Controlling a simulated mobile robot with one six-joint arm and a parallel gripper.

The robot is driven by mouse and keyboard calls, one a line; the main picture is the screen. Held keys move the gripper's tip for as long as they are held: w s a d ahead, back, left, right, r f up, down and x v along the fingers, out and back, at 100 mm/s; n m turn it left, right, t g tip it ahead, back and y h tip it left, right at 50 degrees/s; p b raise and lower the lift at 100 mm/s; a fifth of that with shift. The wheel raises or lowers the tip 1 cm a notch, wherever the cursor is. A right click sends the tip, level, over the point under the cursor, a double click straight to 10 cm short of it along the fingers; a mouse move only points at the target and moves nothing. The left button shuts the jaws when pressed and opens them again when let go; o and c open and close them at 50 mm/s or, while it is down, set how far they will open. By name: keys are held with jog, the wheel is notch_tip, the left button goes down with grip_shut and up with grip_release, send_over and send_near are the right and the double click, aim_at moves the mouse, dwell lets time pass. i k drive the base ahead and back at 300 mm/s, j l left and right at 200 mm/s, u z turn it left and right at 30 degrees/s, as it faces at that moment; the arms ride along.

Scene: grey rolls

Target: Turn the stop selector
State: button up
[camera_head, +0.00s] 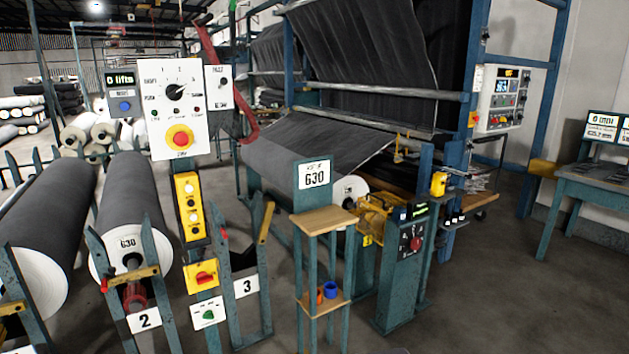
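Several controls could be the stop selector; I cannot read a label that settles which. A black rotary knob with a pointer (175,91) sits on a white panel (160,130) at the upper left, above a red push button on a yellow base (180,138). A red rotary switch on a yellow plate (203,278) is lower on the same post. A small green knob on a white plate (208,314) is below it. A red knob on a dark plate (415,243) is on the teal pedestal (400,285). My gripper is not in view.
Large grey rolls (130,200) lie in teal racks at the left. A teal stand with wooden shelves (325,219) holds small orange and blue rings. A fabric machine (375,55) fills the back centre. Floor (500,290) is clear at the right, before a teal desk (585,185).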

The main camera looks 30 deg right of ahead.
aim_at(174, 92)
jog(key=i+j+u, duration=0.1)
jog(key=i+j, duration=0.15)
jog(key=j, duration=0.25)
jog(key=i+j+u, duration=0.15)
jog(key=j, duration=0.3)
jog(key=i+j+u, duration=0.1)
jog(key=i+j, duration=0.25)
jog(key=i+j+u, duration=0.15)
jog(key=i+j, duration=0.15)
jog(key=j, duration=0.2)
jog(key=z, duration=1.5)
